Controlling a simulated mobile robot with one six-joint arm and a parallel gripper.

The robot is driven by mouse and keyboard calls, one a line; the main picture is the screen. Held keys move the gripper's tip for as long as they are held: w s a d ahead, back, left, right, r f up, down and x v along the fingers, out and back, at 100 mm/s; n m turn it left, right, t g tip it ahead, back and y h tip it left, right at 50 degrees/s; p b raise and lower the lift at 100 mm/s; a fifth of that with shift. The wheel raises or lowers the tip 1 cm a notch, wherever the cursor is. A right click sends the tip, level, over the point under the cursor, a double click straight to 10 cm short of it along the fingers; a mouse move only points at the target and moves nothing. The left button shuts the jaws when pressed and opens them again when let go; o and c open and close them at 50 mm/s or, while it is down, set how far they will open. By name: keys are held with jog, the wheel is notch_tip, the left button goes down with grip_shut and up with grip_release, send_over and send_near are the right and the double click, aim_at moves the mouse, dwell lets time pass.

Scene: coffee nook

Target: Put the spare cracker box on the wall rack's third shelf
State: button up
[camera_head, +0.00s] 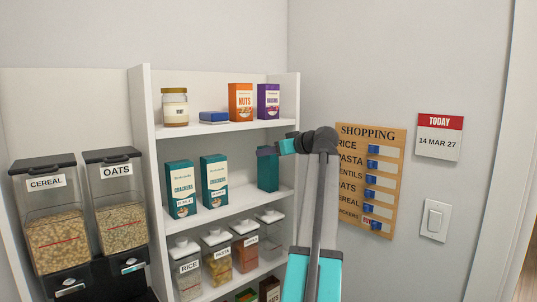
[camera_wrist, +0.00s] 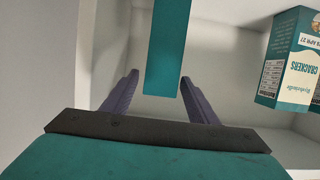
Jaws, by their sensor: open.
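The wall rack (camera_head: 141,150) stands at the left in the head view. Two teal cracker boxes (camera_head: 181,189) (camera_head: 214,181) stand upright on its shelf below the top one. A plain-sided teal box (camera_head: 268,174) stands on that shelf's right end, apart from them. My gripper (camera_head: 266,151) is at this box's upper part. In the wrist view my gripper (camera_wrist: 158,77) is open, and the teal box (camera_wrist: 168,45) shows in line with the gap between its purple fingers. I cannot tell whether they touch it. Another cracker box (camera_wrist: 288,75) shows at the right.
The top shelf holds a jar (camera_head: 174,108), a blue item (camera_head: 213,117), a nuts box (camera_head: 240,101) and a purple box (camera_head: 268,100). Clear canisters (camera_head: 218,265) fill the shelf below the crackers. Cereal dispensers (camera_head: 55,225) stand left; a shopping board (camera_head: 371,178) hangs right.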

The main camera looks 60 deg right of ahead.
jog(key=b+v, duration=0.1)
jog(key=v, duration=0.9)
jog(key=shift+s+a, duration=0.1)
jog(key=shift+s, duration=0.05)
dwell(0.6)
